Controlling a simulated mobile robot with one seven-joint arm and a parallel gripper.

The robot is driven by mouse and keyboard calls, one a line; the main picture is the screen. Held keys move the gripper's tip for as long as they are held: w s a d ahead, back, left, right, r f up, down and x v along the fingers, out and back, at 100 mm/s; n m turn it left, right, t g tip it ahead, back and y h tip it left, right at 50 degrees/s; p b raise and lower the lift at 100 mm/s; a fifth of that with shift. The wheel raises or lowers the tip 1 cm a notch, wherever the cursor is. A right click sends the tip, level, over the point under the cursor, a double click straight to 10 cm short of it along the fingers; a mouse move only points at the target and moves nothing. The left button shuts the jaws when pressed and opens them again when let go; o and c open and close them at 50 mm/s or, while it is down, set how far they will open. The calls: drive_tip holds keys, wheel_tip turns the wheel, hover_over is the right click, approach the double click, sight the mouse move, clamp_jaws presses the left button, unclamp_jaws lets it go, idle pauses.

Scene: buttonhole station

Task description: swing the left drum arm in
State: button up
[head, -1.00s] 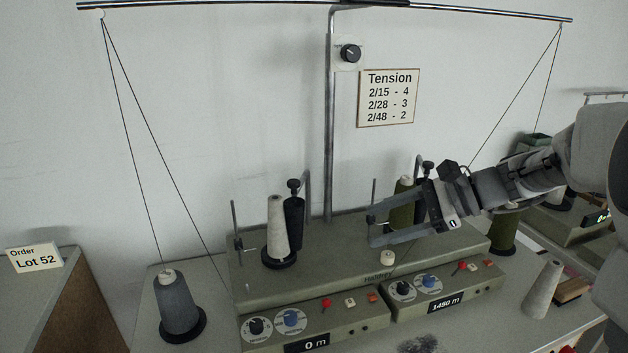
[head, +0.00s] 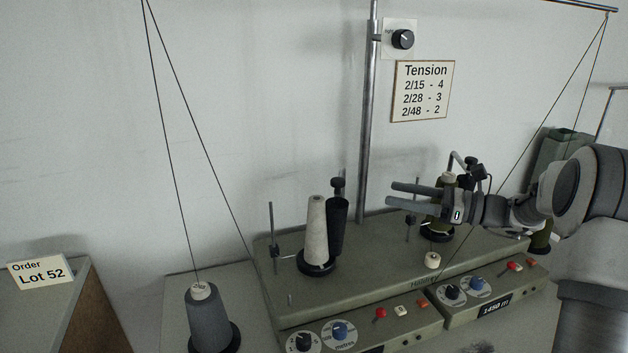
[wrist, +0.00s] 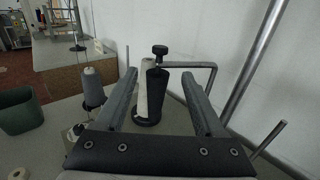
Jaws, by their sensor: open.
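The left black drum (head: 338,216) with its knob on top stands upright right beside a pale cone (head: 316,232) on the left half of the winder (head: 390,262). In the wrist view the drum (wrist: 158,92) hangs from a bent metal arm (wrist: 200,66) and overlaps the pale cone (wrist: 143,85); I cannot tell whether they touch. My gripper (head: 393,194) is open and empty, to the right of the drum and pointing left towards it. In the wrist view its fingers (wrist: 158,74) lie either side of the drum, which is beyond them.
A metal post (head: 369,120) rises behind the winder between the gripper and the left drum. A grey cone (head: 209,318) stands at the front left with yarn running up from it.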

drive_tip(key=b, duration=0.1)
hover_over(339, 209)
drive_tip(key=w+a, duration=0.3)
drive_tip(key=shift+w+a, duration=0.15)
drive_tip(key=shift+w, duration=0.05)
drive_tip(key=shift+c, duration=0.3)
clamp_jaws()
idle(1.1)
